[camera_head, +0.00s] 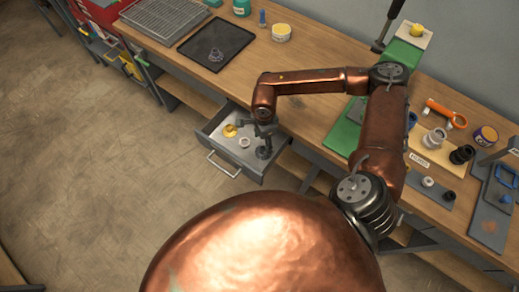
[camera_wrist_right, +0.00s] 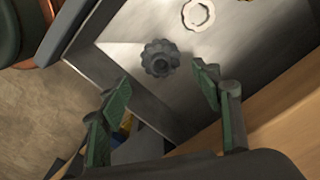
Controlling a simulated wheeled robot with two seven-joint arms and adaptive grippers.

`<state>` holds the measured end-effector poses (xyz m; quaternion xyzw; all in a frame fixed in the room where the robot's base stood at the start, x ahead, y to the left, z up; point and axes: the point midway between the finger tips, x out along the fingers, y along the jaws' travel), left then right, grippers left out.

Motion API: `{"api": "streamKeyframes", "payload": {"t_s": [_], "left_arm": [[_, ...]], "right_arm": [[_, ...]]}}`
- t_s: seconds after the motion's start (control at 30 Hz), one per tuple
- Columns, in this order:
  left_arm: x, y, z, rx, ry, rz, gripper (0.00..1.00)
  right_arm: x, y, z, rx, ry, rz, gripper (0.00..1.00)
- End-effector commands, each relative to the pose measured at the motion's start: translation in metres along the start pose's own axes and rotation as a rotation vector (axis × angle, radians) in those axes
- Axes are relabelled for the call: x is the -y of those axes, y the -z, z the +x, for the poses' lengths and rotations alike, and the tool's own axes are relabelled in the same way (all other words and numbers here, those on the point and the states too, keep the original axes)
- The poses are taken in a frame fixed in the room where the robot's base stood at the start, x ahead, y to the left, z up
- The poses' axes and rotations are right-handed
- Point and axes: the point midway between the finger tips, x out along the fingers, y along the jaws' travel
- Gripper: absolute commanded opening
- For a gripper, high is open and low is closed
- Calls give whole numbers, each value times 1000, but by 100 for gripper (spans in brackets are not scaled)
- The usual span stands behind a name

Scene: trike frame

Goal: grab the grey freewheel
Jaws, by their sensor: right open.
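The grey freewheel (camera_wrist_right: 160,58), a dark toothed wheel with a round hub, lies on the metal floor of the open drawer (camera_head: 216,138). In the head view it is a small dark shape (camera_head: 264,153) at the drawer's right side. My right gripper (camera_head: 263,131) reaches down over the drawer. In the right wrist view its green-padded fingers (camera_wrist_right: 161,86) are apart with nothing between them, and the freewheel shows just beyond the tips, roughly centred between them. Whether they touch it is not clear. My left gripper is not in view.
A pale ring (camera_wrist_right: 198,14) lies near the freewheel, with a yellow part (camera_head: 230,130) further left in the drawer. The drawer walls stand close around.

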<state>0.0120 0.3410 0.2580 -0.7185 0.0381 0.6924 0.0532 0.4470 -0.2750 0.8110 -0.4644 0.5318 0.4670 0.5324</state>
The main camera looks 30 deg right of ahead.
Motion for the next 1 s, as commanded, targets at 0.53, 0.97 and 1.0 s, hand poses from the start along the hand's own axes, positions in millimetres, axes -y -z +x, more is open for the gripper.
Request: {"api": "streamKeyframes", "payload": {"t_s": [0.53,0.97,1.0], "left_arm": [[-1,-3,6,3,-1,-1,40],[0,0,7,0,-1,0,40],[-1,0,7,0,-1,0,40]], "right_arm": [[2,-2,59,-4,-2,-2,58],[2,-1,75,-3,0,-1,54],[2,-1,75,-3,0,-1,51]]}}
